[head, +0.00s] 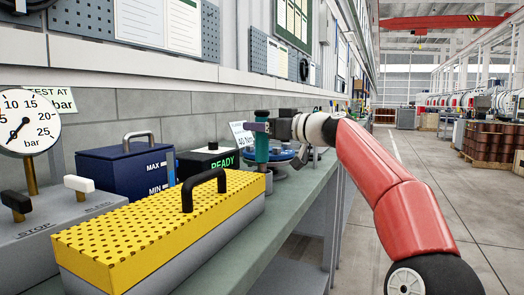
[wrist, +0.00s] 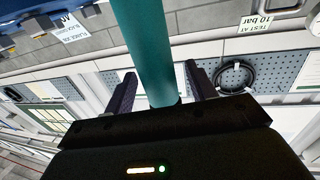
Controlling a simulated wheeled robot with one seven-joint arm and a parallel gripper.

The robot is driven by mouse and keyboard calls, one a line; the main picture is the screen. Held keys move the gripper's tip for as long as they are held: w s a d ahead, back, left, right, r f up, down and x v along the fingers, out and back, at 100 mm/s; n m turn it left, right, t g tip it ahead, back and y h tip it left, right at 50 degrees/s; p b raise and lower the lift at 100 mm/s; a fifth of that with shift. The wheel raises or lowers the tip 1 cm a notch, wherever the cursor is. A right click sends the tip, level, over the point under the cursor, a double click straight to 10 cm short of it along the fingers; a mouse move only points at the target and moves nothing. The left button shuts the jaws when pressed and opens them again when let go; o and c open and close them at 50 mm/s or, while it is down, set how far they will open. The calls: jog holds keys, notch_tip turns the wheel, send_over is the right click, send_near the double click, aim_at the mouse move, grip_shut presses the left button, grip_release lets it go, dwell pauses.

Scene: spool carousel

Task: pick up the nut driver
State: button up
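The nut driver (head: 262,150), a teal upright cylinder, stands over the bench behind the yellow perforated box. Its lower end is hidden by that box in the head view. In the wrist view its teal shaft (wrist: 150,50) runs between the two fingers of my gripper (wrist: 160,88). Pale background shows between the shaft and the fingers, clearest on the right side, so the fingers look open around it and not closed on it. In the head view my gripper (head: 262,127) reaches in from the right at the upper part of the nut driver.
A yellow perforated box (head: 150,235) with a black handle stands in front. A blue box (head: 122,172), a READY display box (head: 208,162) and a pressure gauge (head: 28,122) are to the left. A blue round carousel (head: 284,155) is behind. The aisle at right is open.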

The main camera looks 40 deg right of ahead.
jog(key=c, duration=0.9)
jog(key=shift+r, duration=0.1)
jog(key=shift+c, duration=0.4)
